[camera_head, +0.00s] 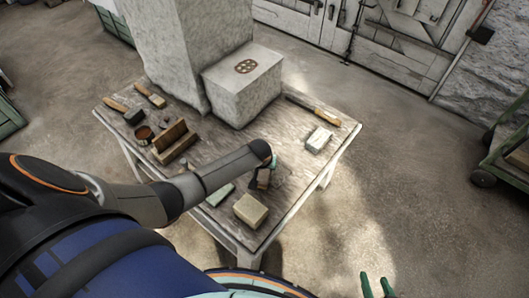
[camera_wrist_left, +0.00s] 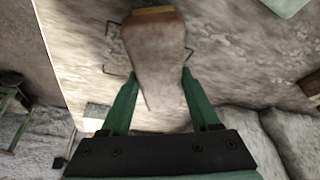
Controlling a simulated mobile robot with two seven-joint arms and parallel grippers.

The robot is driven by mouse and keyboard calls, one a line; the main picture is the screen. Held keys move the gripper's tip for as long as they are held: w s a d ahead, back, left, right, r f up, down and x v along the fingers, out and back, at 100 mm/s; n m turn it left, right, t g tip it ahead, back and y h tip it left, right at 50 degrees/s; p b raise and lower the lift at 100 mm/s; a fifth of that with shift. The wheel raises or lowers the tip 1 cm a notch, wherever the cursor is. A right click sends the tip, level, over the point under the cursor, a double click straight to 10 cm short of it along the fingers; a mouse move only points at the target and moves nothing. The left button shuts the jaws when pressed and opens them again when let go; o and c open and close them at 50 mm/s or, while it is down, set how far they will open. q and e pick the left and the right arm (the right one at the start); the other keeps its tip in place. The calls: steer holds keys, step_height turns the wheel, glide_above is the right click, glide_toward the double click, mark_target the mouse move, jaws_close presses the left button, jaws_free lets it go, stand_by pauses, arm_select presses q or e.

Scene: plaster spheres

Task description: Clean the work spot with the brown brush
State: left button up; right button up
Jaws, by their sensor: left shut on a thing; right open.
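My left gripper (camera_head: 271,163) is over the front right part of the worktable (camera_head: 225,222). In the left wrist view its green fingers (camera_wrist_left: 160,78) are shut on a brown tapered thing with a yellowish end, which looks like the brown brush (camera_wrist_left: 155,42). A small brown part of the brush (camera_head: 263,179) shows below the gripper in the head view. Thin dark corner marks on the tabletop around the brush, likely the work spot (camera_wrist_left: 111,69), show in the wrist view. I cannot tell whether the brush touches the table. My right gripper (camera_head: 378,286) is open and empty beyond the table's front right.
A beige block (camera_head: 250,210) and a greenish block (camera_head: 220,195) lie near the front edge. A pale block (camera_head: 318,139) and a wooden-handled tool (camera_head: 314,110) lie right. A grey stone block (camera_head: 245,88) stands behind. A tin (camera_head: 144,134) and a wooden holder (camera_head: 174,141) are left.

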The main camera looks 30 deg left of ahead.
arm_select(q)
steer(key=shift+f+b, duration=0.4)
steer(key=shift+f, duration=0.15)
steer(key=shift+w, duration=0.15)
steer(key=shift+w+a+b, duration=0.2)
steer(key=shift+w+b, duration=0.1)
steer(key=shift+w, duration=0.2)
steer(key=shift+w+a+b, duration=0.15)
steer(key=shift+w+b, duration=0.15)
steer(key=shift+w, duration=0.15)
steer(key=shift+s+d+r+p, duration=0.2)
steer(key=shift+s+d+p, duration=0.05)
steer(key=shift+s+p, duration=0.6)
steer(key=shift+s+d+f+p, duration=0.1)
steer(key=shift+s+d+p, duration=0.15)
steer(key=shift+s+p, duration=0.4)
steer(key=shift+s+d+f+p, duration=0.1)
steer(key=shift+s+d+p, duration=0.15)
steer(key=shift+s+p, duration=0.3)
steer(key=shift+w+a+f+b, duration=0.1)
steer(key=shift+w+a+b, duration=0.05)
steer(key=shift+w+b, duration=0.3)
steer(key=shift+w+a+b, duration=0.3)
steer(key=shift+w+b, duration=0.25)
steer(key=shift+w, duration=0.25)
steer(key=shift+w+a+b, duration=0.3)
steer(key=shift+w+b, duration=0.25)
steer(key=shift+w, duration=0.2)
